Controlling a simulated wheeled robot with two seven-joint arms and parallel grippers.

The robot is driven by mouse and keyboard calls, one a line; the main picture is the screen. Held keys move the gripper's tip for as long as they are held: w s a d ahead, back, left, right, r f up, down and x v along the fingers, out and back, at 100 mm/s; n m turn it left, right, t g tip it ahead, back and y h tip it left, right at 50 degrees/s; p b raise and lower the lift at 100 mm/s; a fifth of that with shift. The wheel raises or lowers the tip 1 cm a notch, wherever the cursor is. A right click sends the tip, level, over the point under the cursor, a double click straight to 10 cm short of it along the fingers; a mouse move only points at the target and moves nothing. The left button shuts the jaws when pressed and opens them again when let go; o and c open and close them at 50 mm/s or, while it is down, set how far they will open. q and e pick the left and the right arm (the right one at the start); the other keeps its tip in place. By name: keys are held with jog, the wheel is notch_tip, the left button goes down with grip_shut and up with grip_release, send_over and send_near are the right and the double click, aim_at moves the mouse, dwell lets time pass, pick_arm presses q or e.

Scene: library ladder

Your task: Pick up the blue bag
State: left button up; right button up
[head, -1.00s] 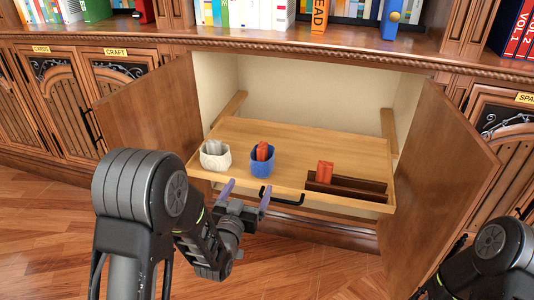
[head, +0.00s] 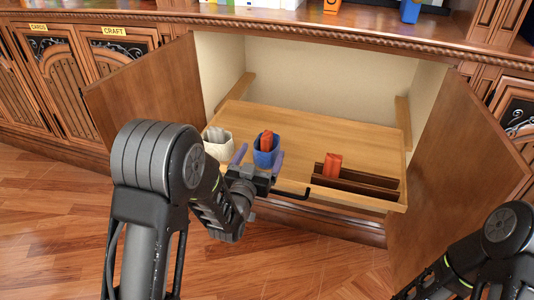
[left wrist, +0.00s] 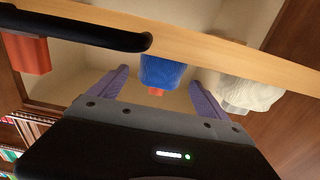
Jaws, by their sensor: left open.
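The blue bag (head: 264,158) stands on the pulled-out wooden shelf with a red object (head: 267,140) sticking out of its top. My left gripper (head: 260,152) is open at the shelf's front edge, with one finger on either side of the bag in the picture. In the left wrist view the blue bag (left wrist: 162,72) shows between the two open fingers (left wrist: 158,82), with gaps at both sides. I cannot tell how deep the fingers reach around it. My right arm shows at the lower right, but its gripper is out of sight.
A white bag (head: 217,148) stands just left of the blue one, close to my left finger. A dark wooden holder (head: 355,184) with a red block (head: 332,165) is at the right. The shelf (head: 310,135) has a black front handle (head: 290,194). Open doors flank the cabinet.

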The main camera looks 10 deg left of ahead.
aim_at(265, 148)
pick_arm(q)
jog(key=w+b, duration=0.1)
jog(key=w, duration=0.1)
jog(key=w+b, duration=0.1)
jog(key=w, duration=0.1)
jog(key=shift+w+d, duration=0.2)
jog(key=shift+w, duration=0.4)
dwell(0.3)
jog(key=c, duration=1.5)
jog(key=shift+r, duration=0.1)
jog(key=shift+c, duration=0.2)
notch_tip(265, 148, up, 10)
jog(key=p, duration=0.4)
